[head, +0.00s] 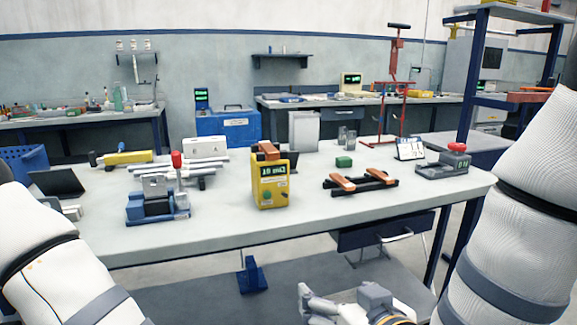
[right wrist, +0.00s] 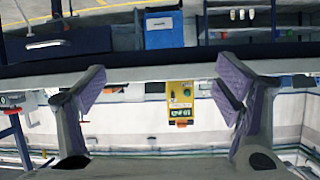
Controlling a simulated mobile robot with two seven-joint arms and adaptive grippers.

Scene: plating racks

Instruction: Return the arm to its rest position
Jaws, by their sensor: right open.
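My right arm (head: 520,220) comes in from the right in the head view and bends down in front of the table. My right gripper (head: 316,303) is at the bottom of that view, below the table's front edge and apart from it. In the right wrist view the right gripper (right wrist: 163,88) has its two fingers wide apart with nothing between them; that picture is upside down. My left arm (head: 50,265) shows at the lower left of the head view, and its gripper is out of the picture.
The pale table (head: 220,231) carries a yellow meter (head: 270,190), a black rack with orange grips (head: 352,190), a blue clamp device (head: 150,208) and a red-button box (head: 440,168). A drawer (head: 385,232) hangs under its front edge.

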